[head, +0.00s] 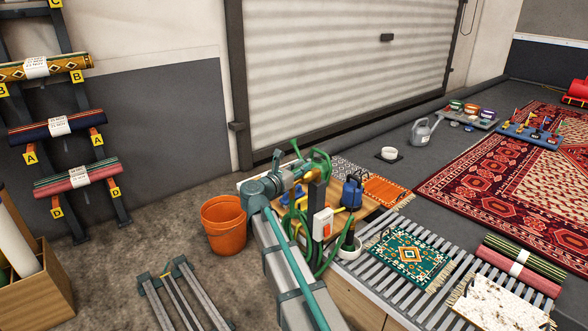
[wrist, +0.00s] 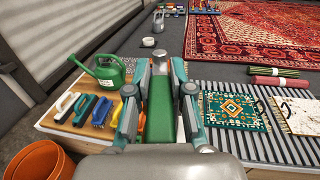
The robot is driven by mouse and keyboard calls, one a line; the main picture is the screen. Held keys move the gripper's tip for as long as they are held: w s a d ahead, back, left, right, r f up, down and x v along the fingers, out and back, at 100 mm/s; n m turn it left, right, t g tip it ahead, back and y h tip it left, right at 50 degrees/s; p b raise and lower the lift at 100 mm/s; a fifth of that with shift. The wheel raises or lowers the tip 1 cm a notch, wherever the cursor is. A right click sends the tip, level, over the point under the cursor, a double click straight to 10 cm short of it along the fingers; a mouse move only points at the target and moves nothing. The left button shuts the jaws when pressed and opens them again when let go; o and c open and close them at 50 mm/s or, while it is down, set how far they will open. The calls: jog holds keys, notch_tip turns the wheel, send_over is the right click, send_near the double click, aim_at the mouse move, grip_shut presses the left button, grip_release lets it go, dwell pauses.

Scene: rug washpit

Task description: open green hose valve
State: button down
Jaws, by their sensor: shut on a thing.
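My gripper (wrist: 160,88) is shut, with its two grey-green fingers on either side of a long flat green bar (wrist: 162,137), which looks like the green valve's handle. The bar runs lengthwise between the fingers in the wrist view. A pale metal knob (wrist: 160,55) shows at its far end. In the head view my gripper reaches over the wooden bench top, and my wrist hides much of the valve. Green hose (head: 332,258) hangs in loops below it. How far the valve is turned cannot be told.
A green watering can (wrist: 106,70) and several brushes (wrist: 100,110) stand left of my gripper. A white box with an orange switch (head: 322,224) is close to the hose. An orange bucket (head: 224,226) stands on the floor. Small rugs (head: 410,256) lie on the slatted grate.

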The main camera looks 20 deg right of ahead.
jog(key=shift+w, duration=0.15)
jog(key=c, duration=1)
grip_release()
jog(key=v, duration=1.2)
